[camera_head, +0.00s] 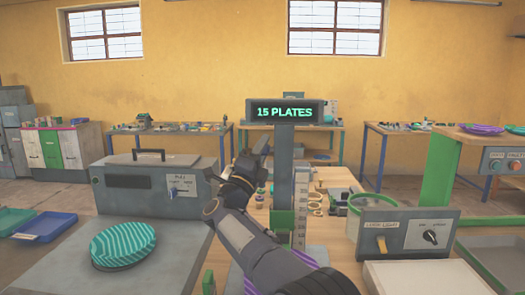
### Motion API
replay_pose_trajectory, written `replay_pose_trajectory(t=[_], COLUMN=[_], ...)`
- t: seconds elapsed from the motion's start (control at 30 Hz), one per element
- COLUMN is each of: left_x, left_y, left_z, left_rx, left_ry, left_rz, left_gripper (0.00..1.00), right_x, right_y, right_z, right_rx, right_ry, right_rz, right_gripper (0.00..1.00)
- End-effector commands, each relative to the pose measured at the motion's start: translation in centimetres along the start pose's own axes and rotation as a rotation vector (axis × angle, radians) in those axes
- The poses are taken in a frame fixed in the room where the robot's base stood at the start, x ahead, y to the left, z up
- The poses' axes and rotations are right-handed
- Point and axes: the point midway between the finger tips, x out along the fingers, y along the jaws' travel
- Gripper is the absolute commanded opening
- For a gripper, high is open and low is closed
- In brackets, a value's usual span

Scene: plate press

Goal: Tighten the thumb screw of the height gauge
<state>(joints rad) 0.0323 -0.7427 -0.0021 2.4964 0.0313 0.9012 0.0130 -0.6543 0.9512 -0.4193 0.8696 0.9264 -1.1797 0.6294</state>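The height gauge shows as a pale upright scale (300,208) beside a dark grey post, with a green block (283,220) low on the post. I cannot make out the thumb screw; my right arm covers part of this area. My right arm comes up from the bottom centre, and its gripper (254,169) is left of the post, pointing up and away. Its fingers are small and dark, so I cannot tell whether they are open or shut. My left gripper is not in view.
A display (285,111) reading "15 PLATES" tops the post. A grey box with a lever (150,188) and a teal striped plate (123,244) are at left. A control panel (408,234) with a yellow lever and black knob is at right. Small rings lie on the wooden table behind.

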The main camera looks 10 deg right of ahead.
Motion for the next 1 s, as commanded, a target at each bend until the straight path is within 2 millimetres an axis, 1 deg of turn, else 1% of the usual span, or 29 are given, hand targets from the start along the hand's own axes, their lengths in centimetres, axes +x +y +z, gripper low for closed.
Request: replay_pose_trajectory(t=[0.07, 0.13, 0.4, 0.5, 0.67, 1.0], left_x=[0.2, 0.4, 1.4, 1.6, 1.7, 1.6], left_y=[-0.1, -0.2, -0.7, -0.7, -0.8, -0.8], left_z=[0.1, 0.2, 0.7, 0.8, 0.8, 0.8], left_rx=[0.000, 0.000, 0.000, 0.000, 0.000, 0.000], left_ry=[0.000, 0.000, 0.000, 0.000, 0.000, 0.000], left_rz=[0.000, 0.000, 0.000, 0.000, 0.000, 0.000], left_gripper=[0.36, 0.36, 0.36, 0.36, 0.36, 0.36], right_x=[-0.5, -1.3, -5.9, -7.0, -7.8, -7.7], right_y=[0.1, 0.1, 0.1, 0.1, 0.0, 0.0], right_z=[0.0, 0.1, 0.0, 0.0, 0.0, -0.1], right_rx=[0.001, 0.001, 0.000, 0.000, 0.000, -0.001], right_ry=[-0.001, -0.002, -0.002, 0.000, 0.000, -0.001], right_rz=[0.001, 0.001, 0.002, 0.001, 0.001, 0.002], right_gripper=[0.32, 0.32, 0.32, 0.32, 0.32, 0.32])
